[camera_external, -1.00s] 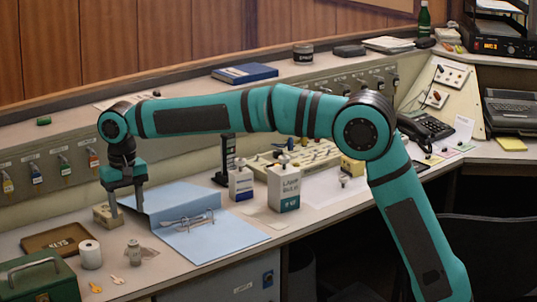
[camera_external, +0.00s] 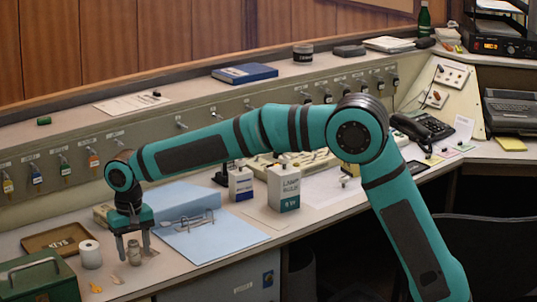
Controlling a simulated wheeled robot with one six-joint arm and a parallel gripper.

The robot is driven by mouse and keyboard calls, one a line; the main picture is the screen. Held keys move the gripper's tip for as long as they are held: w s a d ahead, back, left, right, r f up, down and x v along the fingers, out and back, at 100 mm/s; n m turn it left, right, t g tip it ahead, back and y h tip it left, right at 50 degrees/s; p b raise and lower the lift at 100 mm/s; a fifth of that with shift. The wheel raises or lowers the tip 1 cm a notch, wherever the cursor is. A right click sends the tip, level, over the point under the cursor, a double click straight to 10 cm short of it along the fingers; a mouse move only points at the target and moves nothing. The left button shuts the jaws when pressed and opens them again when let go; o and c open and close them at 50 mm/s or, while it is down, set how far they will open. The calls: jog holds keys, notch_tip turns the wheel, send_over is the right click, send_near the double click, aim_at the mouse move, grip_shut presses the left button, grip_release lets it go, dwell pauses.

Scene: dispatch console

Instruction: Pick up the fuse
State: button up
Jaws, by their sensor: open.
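My gripper (camera_external: 134,250) is open and points down over the front left of the desk. A small upright grey cylinder with a narrower top (camera_external: 134,256), which looks like the fuse, stands on the desktop. In this view it shows between my two fingers, with a gap on each side. I cannot tell from this angle whether the fingers are level with it in depth. Its top is close below the gripper body.
A white roll (camera_external: 91,255), a brown key tray (camera_external: 55,240) and a green box (camera_external: 38,280) stand to the left. An open blue binder (camera_external: 210,238) lies to the right. Small yellowish keys (camera_external: 96,288) lie in front. A beige block (camera_external: 103,214) is behind.

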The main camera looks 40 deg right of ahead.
jog(key=shift+f, duration=0.7)
jog(key=c, duration=1.1)
jog(key=shift+r, duration=0.1)
